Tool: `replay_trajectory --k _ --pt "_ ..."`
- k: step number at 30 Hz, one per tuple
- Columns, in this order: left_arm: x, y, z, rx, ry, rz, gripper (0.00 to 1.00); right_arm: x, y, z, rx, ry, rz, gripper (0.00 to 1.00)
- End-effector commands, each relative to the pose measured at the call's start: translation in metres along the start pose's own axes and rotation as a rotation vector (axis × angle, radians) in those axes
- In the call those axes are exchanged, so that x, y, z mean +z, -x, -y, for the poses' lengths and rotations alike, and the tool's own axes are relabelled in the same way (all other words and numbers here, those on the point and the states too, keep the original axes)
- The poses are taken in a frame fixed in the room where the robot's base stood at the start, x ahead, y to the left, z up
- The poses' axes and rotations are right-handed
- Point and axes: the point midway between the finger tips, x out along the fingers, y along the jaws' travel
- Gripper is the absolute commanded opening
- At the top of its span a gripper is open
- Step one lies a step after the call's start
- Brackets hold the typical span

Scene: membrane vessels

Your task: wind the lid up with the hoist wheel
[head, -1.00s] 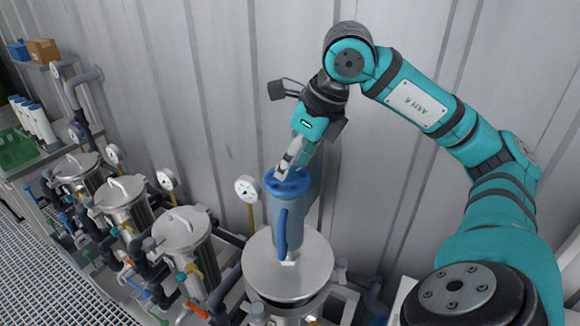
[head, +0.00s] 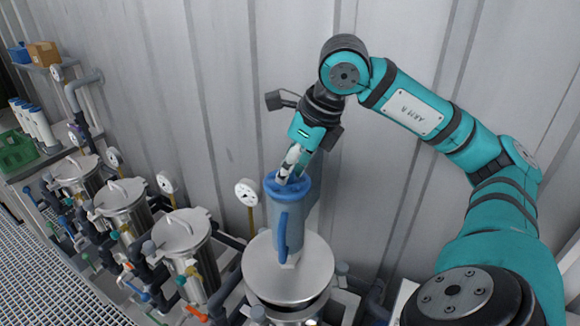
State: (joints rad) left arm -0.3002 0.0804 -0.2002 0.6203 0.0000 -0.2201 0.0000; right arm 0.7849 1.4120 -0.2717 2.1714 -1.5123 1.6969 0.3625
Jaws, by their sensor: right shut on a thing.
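My right gripper (head: 287,177) reaches down from above to the blue wheel (head: 299,188) on top of an upright blue hoist body (head: 291,215). Its fingers are shut on the wheel, near the back of its top; the exact grip is small and partly hidden. A blue handle-like bar runs down the front of the hoist body. Below it is the round silver lid (head: 265,280) of the nearest vessel (head: 290,311). My left gripper is not in view.
Three more silver lidded vessels (head: 184,235) stand in a row to the left, with pipes, valves and gauges (head: 246,192). A green crate (head: 18,150) and white cylinders (head: 42,128) are at the far left. A ribbed metal wall (head: 230,90) stands close behind.

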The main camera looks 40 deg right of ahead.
Motion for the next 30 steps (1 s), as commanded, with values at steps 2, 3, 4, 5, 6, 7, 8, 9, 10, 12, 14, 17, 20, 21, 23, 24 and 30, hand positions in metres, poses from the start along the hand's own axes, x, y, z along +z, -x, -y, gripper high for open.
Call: replay_trajectory --k 2,3,4,5,6,7,8,9,10,12,14,17,20,21,23,24,30 --pt "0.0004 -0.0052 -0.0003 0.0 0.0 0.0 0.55 -0.0003 -0.0014 0.0009 0.02 0.046 0.002 0.0" --pt "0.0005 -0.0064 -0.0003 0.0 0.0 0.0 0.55 -0.0002 -0.0012 0.0012 0.032 0.074 0.002 0.0" --pt "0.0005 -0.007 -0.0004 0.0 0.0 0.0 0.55 0.0 -0.0009 0.0014 0.039 0.093 0.002 0.0" --pt "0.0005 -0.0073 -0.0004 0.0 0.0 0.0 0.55 0.0001 -0.0006 0.0014 0.047 0.111 0.002 0.0" --pt "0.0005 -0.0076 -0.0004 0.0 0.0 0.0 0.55 0.0001 -0.0003 0.0012 0.055 0.131 0.002 0.0" --pt "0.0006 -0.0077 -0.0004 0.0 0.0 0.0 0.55 0.0002 -0.0001 0.0013 0.059 0.141 0.002 0.0" --pt "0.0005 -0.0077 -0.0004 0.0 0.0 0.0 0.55 0.0003 0.0001 0.0013 0.061 0.149 0.003 0.0" --pt "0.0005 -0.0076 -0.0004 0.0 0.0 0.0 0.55 0.0004 0.0004 0.0013 0.063 0.154 0.003 0.0" --pt "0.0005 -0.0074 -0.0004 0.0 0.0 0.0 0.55 0.0005 0.0005 0.0012 0.064 0.155 0.003 0.0" --pt "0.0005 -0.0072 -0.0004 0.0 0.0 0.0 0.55 0.0005 0.0007 0.0012 0.063 0.155 0.003 0.0" --pt "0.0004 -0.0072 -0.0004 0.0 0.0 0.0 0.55 0.0006 0.0007 0.0012 0.063 0.155 0.003 0.0" --pt "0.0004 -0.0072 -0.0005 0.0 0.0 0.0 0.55 0.0006 0.0007 0.0012 0.063 0.154 0.003 0.32" --pt "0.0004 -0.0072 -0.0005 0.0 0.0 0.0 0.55 0.0006 0.0007 0.0011 0.063 0.154 0.003 0.45" --pt "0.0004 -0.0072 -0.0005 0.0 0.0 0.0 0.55 0.0005 0.0006 0.0011 0.063 0.154 0.002 0.5" --pt "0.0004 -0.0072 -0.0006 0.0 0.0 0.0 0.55 0.0004 0.0005 0.0011 0.063 0.154 0.002 0.5" --pt "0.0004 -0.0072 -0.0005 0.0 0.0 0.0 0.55 0.0004 0.0005 0.0011 0.063 0.154 0.002 0.5" --pt "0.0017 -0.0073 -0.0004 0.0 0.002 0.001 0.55 0.0005 0.0021 0.0012 0.063 0.153 0.002 0.5"
